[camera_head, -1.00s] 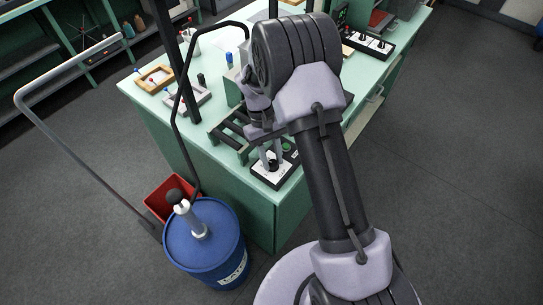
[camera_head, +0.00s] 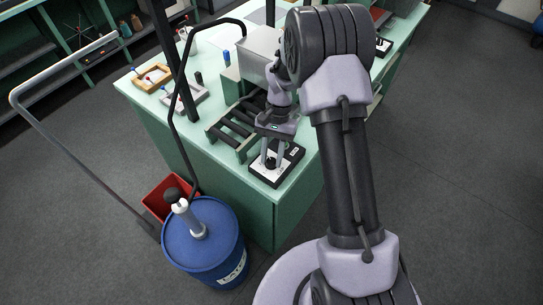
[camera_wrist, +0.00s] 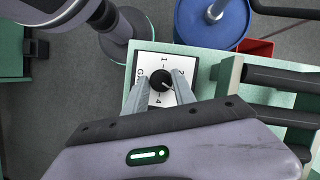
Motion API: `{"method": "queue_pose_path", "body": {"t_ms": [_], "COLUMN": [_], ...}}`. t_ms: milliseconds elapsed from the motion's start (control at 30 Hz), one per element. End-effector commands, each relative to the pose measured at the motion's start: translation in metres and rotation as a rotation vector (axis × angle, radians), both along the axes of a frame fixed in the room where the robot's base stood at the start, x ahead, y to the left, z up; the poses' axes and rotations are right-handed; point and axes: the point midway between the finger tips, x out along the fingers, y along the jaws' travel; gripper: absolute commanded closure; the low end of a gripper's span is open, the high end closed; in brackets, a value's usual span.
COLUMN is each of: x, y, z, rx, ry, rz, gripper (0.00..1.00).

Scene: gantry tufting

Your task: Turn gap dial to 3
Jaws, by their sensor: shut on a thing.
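The gap dial is a black round knob (camera_wrist: 161,80) on a white-faced panel (camera_wrist: 147,59) with printed numbers around it. In the wrist view a light mark on the knob points to the lower right, but I cannot read exactly which number it meets. My gripper (camera_wrist: 160,88) has one grey finger on each side of the knob and is shut on it. In the head view my gripper (camera_head: 272,160) reaches down to the panel (camera_head: 290,166) at the near corner of the green bench; the fingers partly hide the knob there.
A black roller frame (camera_head: 232,130) stands beside the panel on the bench (camera_head: 240,185). A blue drum (camera_head: 205,250) with a pump and a red bin (camera_head: 160,192) stand on the floor at the left. The floor to the right is clear.

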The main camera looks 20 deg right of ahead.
Motion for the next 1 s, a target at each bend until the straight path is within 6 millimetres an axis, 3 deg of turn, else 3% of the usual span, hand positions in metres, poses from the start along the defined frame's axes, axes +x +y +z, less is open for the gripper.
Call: {"method": "queue_pose_path", "body": {"t_ms": [767, 800, 867, 1000], "x": [-0.0016, -0.0016, -0.0013, -0.0010], "y": [-0.0006, -0.0006, -0.0005, -0.0005], "z": [-0.0014, -0.0013, -0.0012, -0.0008], "rx": [-0.001, 0.000, 0.000, 0.000], "ry": [0.003, 0.003, 0.002, 0.001], "rz": [-0.087, -0.086, -0.086, -0.086], "gripper": [1.00, 0.61, 0.49, 0.48]}}
